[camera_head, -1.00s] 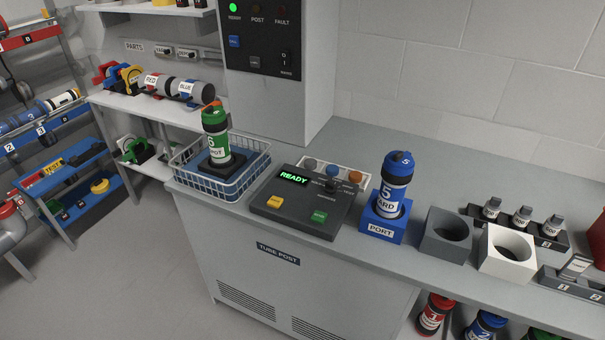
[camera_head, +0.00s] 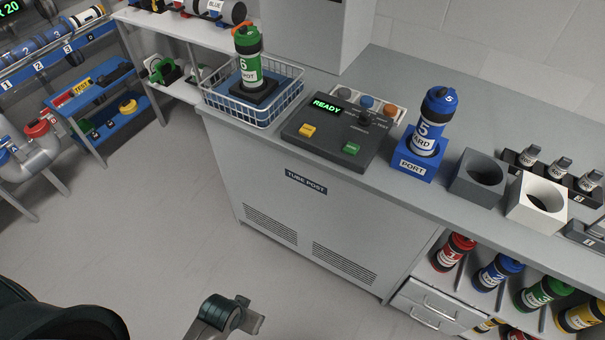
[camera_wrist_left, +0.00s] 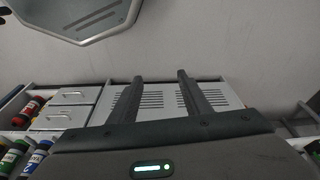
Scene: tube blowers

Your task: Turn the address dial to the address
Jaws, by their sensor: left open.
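The address dial (camera_head: 364,119) is a small dark knob on the sloped grey console (camera_head: 323,144) on the counter. Its pointing direction is too small to read. The console display (camera_head: 327,106) reads READY in green. A yellow button (camera_head: 307,130) and a green button (camera_head: 351,148) sit on the console's front part. My left gripper (camera_wrist_left: 160,76) is open and empty in the left wrist view, its two fingers apart over the cabinet front. It is well away from the dial. Parts of my own arm show along the bottom of the head view. My right gripper is not in view.
A wire basket (camera_head: 216,104) with a green tube (camera_head: 249,62) stands left of the console. A blue tube (camera_head: 430,120) stands in the blue PORT block (camera_head: 412,167) to its right. Grey (camera_head: 465,188) and white (camera_head: 523,211) holders follow. The floor before the cabinet is clear.

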